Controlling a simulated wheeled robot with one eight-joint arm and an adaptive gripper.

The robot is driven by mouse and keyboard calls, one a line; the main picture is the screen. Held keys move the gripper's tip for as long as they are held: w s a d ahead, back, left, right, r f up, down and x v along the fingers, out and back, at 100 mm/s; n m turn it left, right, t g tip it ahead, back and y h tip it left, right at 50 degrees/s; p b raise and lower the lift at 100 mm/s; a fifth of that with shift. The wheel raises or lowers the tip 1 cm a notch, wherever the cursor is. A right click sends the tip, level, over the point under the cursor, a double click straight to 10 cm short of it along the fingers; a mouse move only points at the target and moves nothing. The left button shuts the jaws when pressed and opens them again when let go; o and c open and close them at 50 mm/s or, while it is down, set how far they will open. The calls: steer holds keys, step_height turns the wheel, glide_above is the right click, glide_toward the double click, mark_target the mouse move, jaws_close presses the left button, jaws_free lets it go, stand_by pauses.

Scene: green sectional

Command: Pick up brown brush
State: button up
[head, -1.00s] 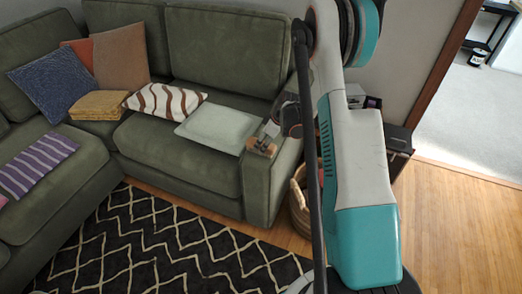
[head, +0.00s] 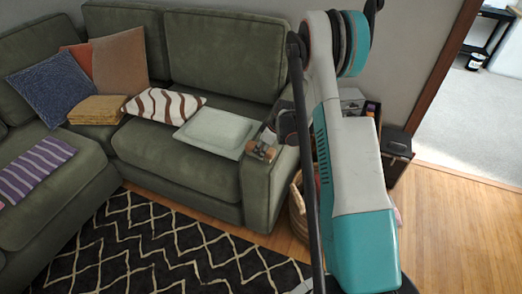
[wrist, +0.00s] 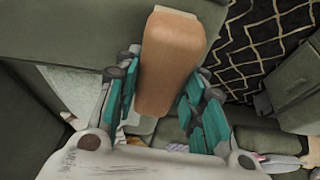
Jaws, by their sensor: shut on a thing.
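The brown brush (wrist: 170,62) shows large in the wrist view, a smooth block with a rounded, paler end. My gripper (wrist: 158,105) has its teal fingers on both sides of it and is shut on it. In the head view my gripper (head: 268,140) is small, above the sofa's right armrest, with the brown brush (head: 260,153) at its tip. Whether the brush still touches the armrest cannot be told. My arm hides part of the area right of the armrest.
A wicker basket (head: 298,205) stands beside the armrest. A dark box (head: 397,150) is near the wall. Wood floor at the right is clear.

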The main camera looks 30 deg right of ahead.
mark_target(262, 147)
step_height(262, 147, up, 20)
steer(key=p, duration=0.7)
